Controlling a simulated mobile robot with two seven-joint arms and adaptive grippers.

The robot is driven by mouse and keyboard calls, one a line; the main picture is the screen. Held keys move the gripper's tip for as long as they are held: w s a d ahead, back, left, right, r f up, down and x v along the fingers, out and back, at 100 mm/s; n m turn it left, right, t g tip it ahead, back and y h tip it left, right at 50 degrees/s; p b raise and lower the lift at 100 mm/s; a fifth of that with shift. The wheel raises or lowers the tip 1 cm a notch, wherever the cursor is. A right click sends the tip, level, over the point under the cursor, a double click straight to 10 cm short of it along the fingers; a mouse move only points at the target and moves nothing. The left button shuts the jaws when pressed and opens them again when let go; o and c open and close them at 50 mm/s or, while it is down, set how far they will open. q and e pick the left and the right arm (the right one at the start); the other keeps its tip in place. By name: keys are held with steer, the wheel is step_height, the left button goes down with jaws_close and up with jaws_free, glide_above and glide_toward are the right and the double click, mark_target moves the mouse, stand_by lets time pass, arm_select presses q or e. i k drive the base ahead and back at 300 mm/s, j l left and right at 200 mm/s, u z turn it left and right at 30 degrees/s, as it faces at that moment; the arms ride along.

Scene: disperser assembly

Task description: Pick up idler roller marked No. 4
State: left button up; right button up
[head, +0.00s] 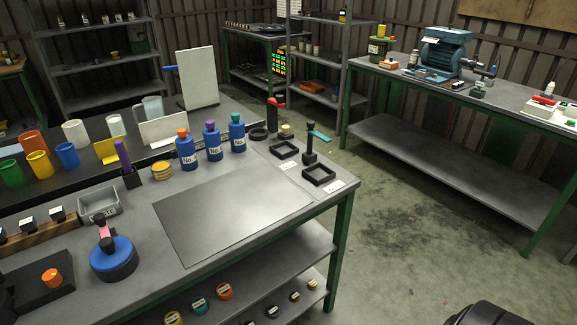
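No part that I can read as the idler roller No. 4 stands out. On the shelf under the front bench lie short round parts with pale labels: a yellow one (173,318), a teal one (198,303) and an orange one (225,291). To their right are several smaller dark and tan round pieces (294,297). Their markings are too small to read, so I cannot tell which is No. 4. Neither of my grippers is in view.
The bench carries a bare grey metal plate (235,210), several blue bottles with "No." labels (213,145), a blue-topped round device (111,256), a grey tray (84,212) and coloured cups (40,165). Open floor (420,220) lies between it and the right bench (450,90).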

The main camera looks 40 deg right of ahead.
mark_target(186, 154)
steer(key=l, duration=0.9)
steer(key=k+l, duration=0.15)
steer(key=l, duration=0.8)
